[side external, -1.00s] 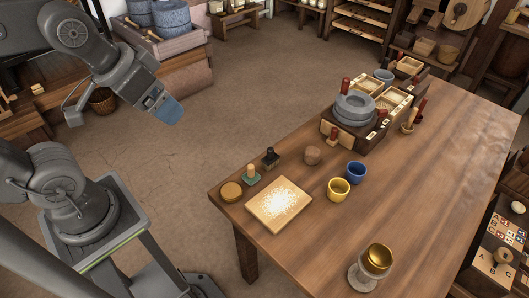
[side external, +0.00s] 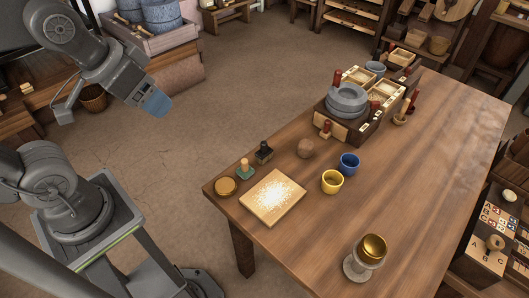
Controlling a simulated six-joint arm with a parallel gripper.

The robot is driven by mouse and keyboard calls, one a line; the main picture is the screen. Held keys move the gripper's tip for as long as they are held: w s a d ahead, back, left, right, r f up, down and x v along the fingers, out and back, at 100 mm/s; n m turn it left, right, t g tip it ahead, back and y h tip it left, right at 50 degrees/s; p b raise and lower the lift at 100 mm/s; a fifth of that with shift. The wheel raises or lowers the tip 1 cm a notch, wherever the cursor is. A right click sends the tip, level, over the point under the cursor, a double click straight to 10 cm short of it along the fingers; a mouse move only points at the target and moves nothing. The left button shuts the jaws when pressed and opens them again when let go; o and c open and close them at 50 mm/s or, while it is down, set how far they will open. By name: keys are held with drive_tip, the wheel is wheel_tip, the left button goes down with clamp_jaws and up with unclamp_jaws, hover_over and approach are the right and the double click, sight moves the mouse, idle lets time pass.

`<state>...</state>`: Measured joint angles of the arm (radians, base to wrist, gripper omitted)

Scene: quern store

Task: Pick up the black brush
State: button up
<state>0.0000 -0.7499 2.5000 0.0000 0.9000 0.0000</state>
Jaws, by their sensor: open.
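A small black object with a dark upright handle (side external: 264,153), which looks like the black brush, stands near the far left edge of the wooden table. It is just right of a green-based piece with a pale knob (side external: 244,170). My gripper (side external: 157,104) has blue fingertips and hangs over the floor, left of the table and well apart from the brush. It is open, with nothing seen in it.
A pale board with white powder (side external: 273,198) lies in front of the brush. A round brown lump (side external: 305,148), a blue cup (side external: 349,163) and a yellow cup (side external: 332,181) stand to its right. A grey quern (side external: 346,100) stands farther back. A goblet (side external: 365,258) stands near the front.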

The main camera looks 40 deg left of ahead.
drive_tip(key=shift+c, duration=0.8)
drive_tip(key=m+g, duration=0.6)
drive_tip(key=m, duration=1.4)
hover_over(264, 142)
wheel_tip(264, 142, down, 18)
drive_tip(key=f, duration=0.1)
wheel_tip(264, 142, down, 13)
drive_tip(key=shift+c, duration=0.4)
